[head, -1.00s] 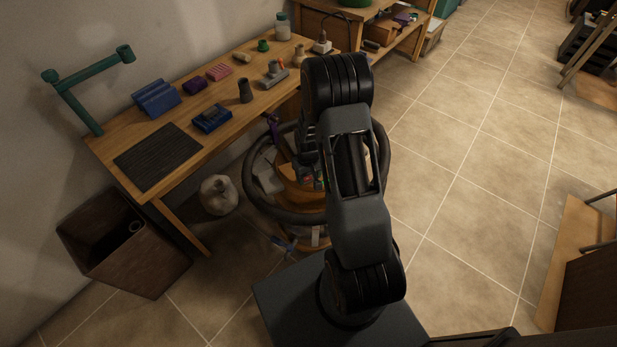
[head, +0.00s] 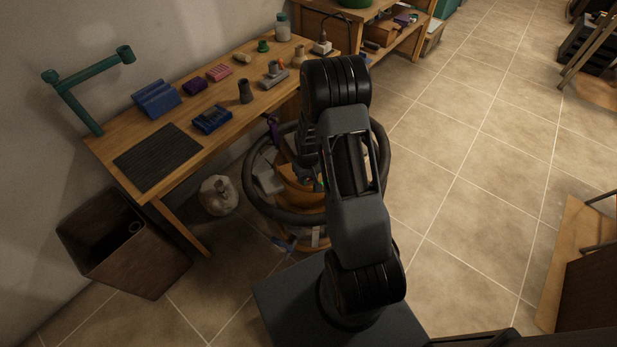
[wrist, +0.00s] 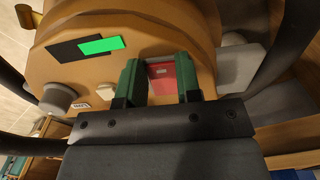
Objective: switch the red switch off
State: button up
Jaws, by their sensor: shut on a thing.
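The red switch (wrist: 162,79) is set in the tan face of a rounded machine (wrist: 205,22), seen in the wrist view. My gripper (wrist: 160,78) has green fingers, one on each side of the switch, and is shut on it. The lower part of the switch is hidden behind the gripper body. In the head view the machine's orange body (head: 292,192) stands on the floor inside a dark ring, and my arm hides much of it, including the switch.
Beside the switch are a black panel with a bright green bar (wrist: 101,45), a grey knob (wrist: 58,97) and a pale block (wrist: 238,68). The dark ring (head: 256,199) surrounds the machine.

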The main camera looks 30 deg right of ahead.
jog(key=shift+w+r+g+p, duration=0.15)
jog(key=shift+g+p, duration=0.1)
jog(key=shift+g, duration=0.5)
jog(key=shift+w+r+g+p, duration=0.15)
jog(key=shift+g+p, duration=0.05)
jog(key=shift+g, duration=0.55)
jog(key=o, duration=0.9)
jog(key=v, duration=1.3)
jog(key=shift+r, duration=0.35)
jog(key=shift+w, duration=0.1)
jog(key=s+a+r+t+p, duration=0.2)
jog(key=s+a+r, duration=0.1)
jog(key=s+r, duration=0.3)
jog(key=s+a+r+t+p, duration=0.2)
jog(key=s+r, duration=0.4)
jog(key=r, duration=0.3)
jog(key=s+a+r+t+p, duration=0.2)
jog(key=s+a+r+p, duration=0.1)
jog(key=s+r, duration=0.4)
jog(key=shift+a+r+t, duration=0.3)
jog(key=shift+a, duration=0.45)
